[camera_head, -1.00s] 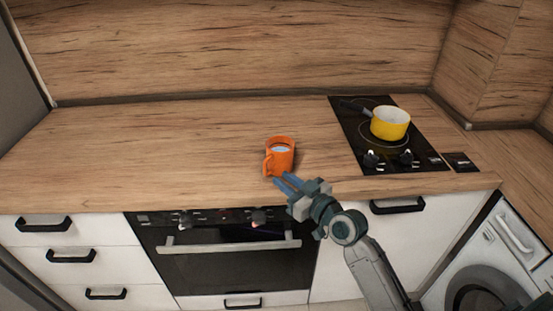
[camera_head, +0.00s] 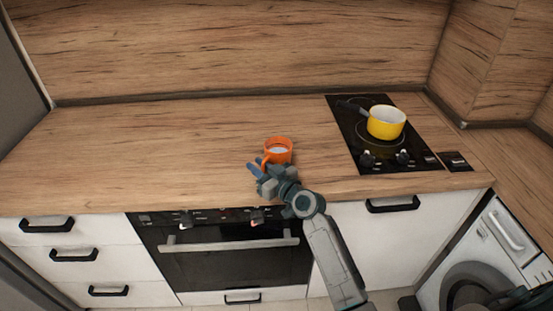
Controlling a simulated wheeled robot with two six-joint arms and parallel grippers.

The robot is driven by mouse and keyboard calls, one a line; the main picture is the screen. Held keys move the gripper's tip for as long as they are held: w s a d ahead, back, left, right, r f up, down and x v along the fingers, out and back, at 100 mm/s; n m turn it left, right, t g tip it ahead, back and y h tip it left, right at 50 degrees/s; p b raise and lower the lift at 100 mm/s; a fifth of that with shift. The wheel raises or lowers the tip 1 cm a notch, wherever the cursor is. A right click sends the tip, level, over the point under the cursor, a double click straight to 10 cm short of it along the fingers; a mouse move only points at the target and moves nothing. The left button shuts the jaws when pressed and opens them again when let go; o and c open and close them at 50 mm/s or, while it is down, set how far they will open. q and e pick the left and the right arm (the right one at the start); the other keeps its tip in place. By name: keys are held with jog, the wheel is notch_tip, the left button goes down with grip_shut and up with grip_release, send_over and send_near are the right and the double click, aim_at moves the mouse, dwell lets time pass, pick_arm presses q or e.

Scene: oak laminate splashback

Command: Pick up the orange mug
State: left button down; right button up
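The orange mug (camera_head: 283,157) stands upright near the front edge of the wooden counter. Something pale shows inside it, and its handle is on the left. My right gripper (camera_head: 258,168) is at the mug's front left, close to the handle. One blue finger shows left of the handle. The other finger is hard to make out against the mug, so I cannot tell whether the gripper is open or shut, or whether it touches the handle. The gripper hides the mug's lower front. My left gripper is not in view.
A yellow pot (camera_head: 386,124) with a dark handle stands on the black hob (camera_head: 356,142) to the right. The counter (camera_head: 150,150) is clear to the left of the mug. An oven (camera_head: 230,260) and white drawers (camera_head: 45,240) are below the counter edge.

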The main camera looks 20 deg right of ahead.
grip_shut()
jog(key=shift+r, duration=0.1)
jog(key=shift+r+p, duration=0.3)
jog(key=shift+r, duration=0.1)
jog(key=shift+r+p, duration=0.85)
jog(key=shift+r, duration=0.55)
jog(key=s+a, duration=0.3)
jog(key=s, duration=0.4)
jog(key=s+a+r, duration=0.1)
jog(key=s+a, duration=0.2)
jog(key=s, duration=0.4)
jog(key=shift+s+r, duration=0.15)
jog(key=shift+s, duration=0.15)
